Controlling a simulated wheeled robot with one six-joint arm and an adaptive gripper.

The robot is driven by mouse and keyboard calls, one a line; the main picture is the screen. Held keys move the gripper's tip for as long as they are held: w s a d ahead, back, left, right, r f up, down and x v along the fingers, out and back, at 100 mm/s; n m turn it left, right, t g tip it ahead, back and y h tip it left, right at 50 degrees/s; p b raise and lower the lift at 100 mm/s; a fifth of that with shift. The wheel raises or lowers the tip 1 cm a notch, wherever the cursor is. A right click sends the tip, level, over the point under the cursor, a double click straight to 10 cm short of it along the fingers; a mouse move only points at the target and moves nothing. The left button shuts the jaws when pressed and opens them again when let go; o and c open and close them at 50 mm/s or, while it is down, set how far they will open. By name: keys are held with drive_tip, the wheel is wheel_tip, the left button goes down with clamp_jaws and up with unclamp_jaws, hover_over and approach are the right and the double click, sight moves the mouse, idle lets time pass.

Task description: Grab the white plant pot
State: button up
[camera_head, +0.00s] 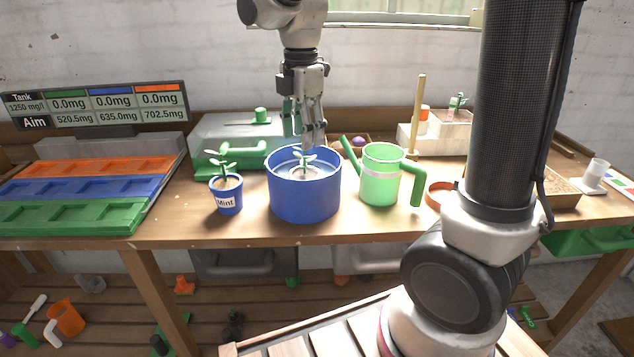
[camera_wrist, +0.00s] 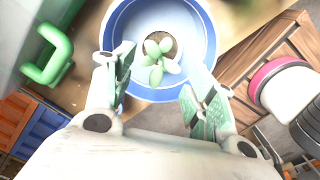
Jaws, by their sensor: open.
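A small green seedling in brown soil stands inside a round blue tub (camera_head: 305,203) on the bench. The soil sits in a pale round pot (camera_head: 304,174), which looks white; its sides are mostly hidden by the tub wall. In the wrist view the seedling (camera_wrist: 157,58) lies near the middle of the tub (camera_wrist: 211,45), inside its pale interior. My gripper (camera_head: 312,138) hangs above the back of the tub, pointing down. In the wrist view its open, empty fingers (camera_wrist: 158,82) lie on either side, below the plant in the picture.
A blue pot labelled Mint (camera_head: 227,198) stands left of the tub. A green watering can (camera_head: 381,176) stands close on its right. A green-handled case (camera_head: 210,140) is behind left. Coloured trays (camera_head: 75,190) and a display board (camera_head: 95,108) are farther left.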

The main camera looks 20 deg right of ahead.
sight(304, 158)
wheel_tip(304, 158, down, 7)
drive_tip(key=shift+w+d+r, duration=0.1)
drive_tip(key=shift+c, duration=0.5)
clamp_jaws()
